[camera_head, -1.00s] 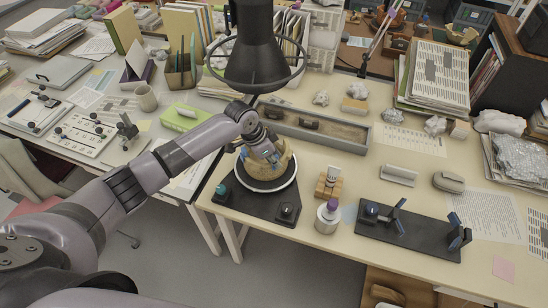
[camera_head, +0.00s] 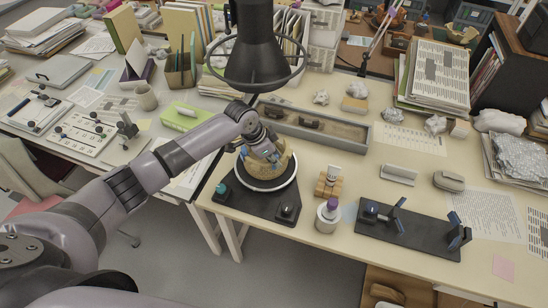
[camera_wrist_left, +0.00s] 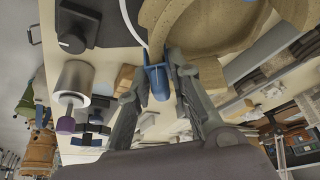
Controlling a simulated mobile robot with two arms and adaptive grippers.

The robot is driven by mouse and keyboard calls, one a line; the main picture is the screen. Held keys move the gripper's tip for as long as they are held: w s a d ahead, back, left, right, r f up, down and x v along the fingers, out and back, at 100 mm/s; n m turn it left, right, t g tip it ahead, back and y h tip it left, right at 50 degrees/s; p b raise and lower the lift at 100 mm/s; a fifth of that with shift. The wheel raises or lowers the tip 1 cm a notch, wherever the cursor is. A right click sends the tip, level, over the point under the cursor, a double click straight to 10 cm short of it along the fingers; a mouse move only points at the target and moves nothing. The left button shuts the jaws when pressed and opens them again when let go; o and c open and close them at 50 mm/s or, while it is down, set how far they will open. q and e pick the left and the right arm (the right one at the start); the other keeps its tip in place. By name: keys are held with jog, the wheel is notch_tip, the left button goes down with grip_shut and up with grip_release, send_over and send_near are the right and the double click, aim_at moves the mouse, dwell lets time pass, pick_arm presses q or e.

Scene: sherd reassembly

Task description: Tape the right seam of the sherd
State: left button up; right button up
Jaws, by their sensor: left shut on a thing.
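The tan curved sherd vessel (camera_head: 263,172) stands on a round turntable with a white rim (camera_head: 268,189), on a black base. It also fills the top of the left wrist view (camera_wrist_left: 205,25). My left gripper (camera_head: 262,148) is at the vessel, reaching over its far side. Whether the tape touches the seam cannot be told. Small blue patches show on the vessel wall. The gripper partly hides the vessel. My right gripper is not in view.
A white jar with a purple cap (camera_head: 328,214) and a wooden block (camera_head: 328,184) stand right of the turntable. A black board (camera_head: 415,233) with blue-tipped uprights lies further right. A grey tray (camera_head: 320,127) lies behind. A dark ringed lamp (camera_head: 254,62) hangs above.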

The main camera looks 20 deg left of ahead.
pick_arm(q)
jog(key=o, duration=0.8)
jog(key=v, duration=1.2)
jog(key=shift+s, duration=0.1)
